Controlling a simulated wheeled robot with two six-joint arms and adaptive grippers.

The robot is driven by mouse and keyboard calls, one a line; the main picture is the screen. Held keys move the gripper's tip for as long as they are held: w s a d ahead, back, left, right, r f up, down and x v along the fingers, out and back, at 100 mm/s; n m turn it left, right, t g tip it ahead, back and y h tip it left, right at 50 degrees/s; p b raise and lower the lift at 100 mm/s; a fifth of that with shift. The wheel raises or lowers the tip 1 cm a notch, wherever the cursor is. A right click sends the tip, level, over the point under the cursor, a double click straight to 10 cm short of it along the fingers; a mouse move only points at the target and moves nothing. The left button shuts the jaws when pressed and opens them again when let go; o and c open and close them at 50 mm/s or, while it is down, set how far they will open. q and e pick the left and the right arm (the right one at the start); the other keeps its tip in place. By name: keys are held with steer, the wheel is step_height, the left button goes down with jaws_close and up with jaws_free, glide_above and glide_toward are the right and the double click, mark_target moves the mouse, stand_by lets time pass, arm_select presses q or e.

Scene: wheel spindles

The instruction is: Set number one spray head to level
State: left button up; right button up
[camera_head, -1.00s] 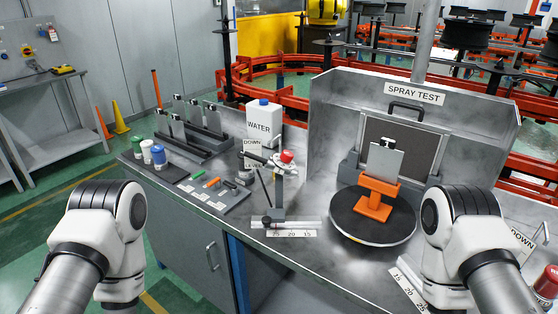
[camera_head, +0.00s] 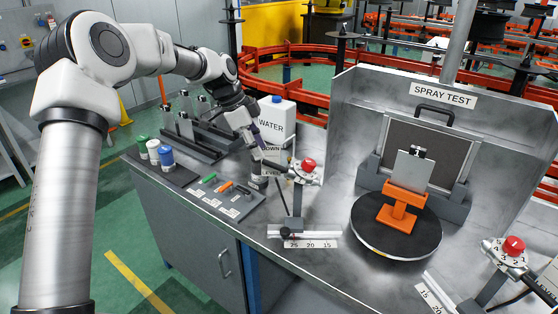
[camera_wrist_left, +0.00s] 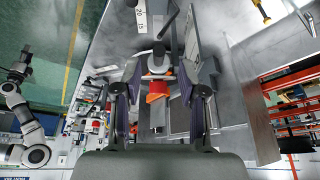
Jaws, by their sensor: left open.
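A spray head unit with a red knob (camera_head: 309,164) on a numbered white disc stands on a post over a scale left of the turntable. A plate marked DOWN and LEVEL (camera_head: 272,171) is just behind it. A second red-knobbed unit (camera_head: 513,246) is at the right edge. I cannot read which is number one. My left gripper (camera_head: 258,147) is up and left of the near unit, close to the plate. In the left wrist view its two fingers (camera_wrist_left: 159,103) are apart, with an orange-red part (camera_wrist_left: 157,87) seen between them; contact cannot be told. My right gripper is out of view.
The turntable (camera_head: 372,238) with an orange stand lies to the right under the SPRAY TEST wall (camera_head: 350,110). A WATER jug (camera_head: 276,122) stands behind my left gripper. A white arm shows left in the left wrist view; whose is unclear.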

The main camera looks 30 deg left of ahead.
mark_target(267, 163)
arm_select(q)
steer(key=p+x, duration=0.1)
steer(key=x, duration=0.3)
steer(key=shift+d+f, duration=0.2)
steer(key=shift+f, duration=0.15)
steer(key=shift+w+d+f, duration=0.1)
steer(key=shift+w+f, duration=0.05)
steer(key=shift+f, duration=0.4)
jaws_close()
steer(key=f+h+b, duration=0.1)
steer(key=b, duration=0.3)
steer(key=f+t+h+b, duration=0.1)
steer(key=f+h+b, duration=0.1)
steer(key=b, duration=0.2)
steer(key=f+t+h+b, duration=0.1)
steer(key=b, duration=0.4)
steer(key=shift+s+a+f, duration=0.15)
steer(key=shift+s+a, duration=0.15)
steer(key=shift+a, duration=0.05)
jaws_free()
